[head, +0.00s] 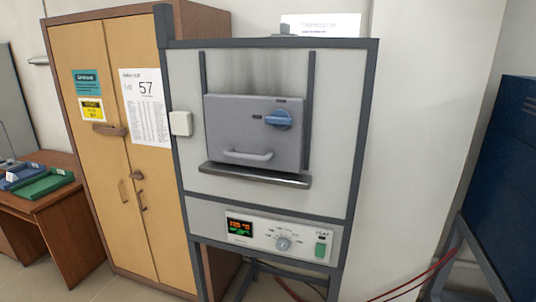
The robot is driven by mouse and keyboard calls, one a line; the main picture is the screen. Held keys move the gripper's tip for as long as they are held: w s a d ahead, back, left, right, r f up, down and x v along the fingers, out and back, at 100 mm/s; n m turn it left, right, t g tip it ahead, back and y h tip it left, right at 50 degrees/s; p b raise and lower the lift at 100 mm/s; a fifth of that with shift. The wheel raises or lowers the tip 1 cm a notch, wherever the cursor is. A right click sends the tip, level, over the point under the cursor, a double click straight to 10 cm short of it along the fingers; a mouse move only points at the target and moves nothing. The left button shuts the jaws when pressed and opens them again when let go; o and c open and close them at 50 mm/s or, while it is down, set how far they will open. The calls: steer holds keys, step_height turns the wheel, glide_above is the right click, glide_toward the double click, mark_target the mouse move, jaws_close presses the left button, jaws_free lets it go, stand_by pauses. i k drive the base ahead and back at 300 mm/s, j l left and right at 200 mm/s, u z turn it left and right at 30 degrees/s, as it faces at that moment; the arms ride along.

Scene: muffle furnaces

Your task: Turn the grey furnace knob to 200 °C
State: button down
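A light grey muffle furnace (270,200) in a dark frame stands in the middle of the head view. Its control panel (262,240) is below the door. The grey knob (283,243) sits on this panel, with scale marks around it that are too small to read. Left of the knob is a lit display (239,228) with orange and green characters, not clearly legible. Right of it is a green switch (320,250). My gripper does not show.
A wooden cabinet (117,50) stands close on the left, with a low desk (40,207) holding trays beyond it. A dark blue unit (510,170) stands at the right. Red cables (420,285) hang low at the right. The white wall between is bare.

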mark_target(283, 243)
steer(key=j+z, duration=0.15)
steer(key=z, duration=0.2)
steer(key=k+j+z, duration=0.1)
steer(key=z, duration=0.25)
steer(key=j+z, duration=0.2)
steer(key=z, duration=0.15)
steer(key=k, duration=0.05)
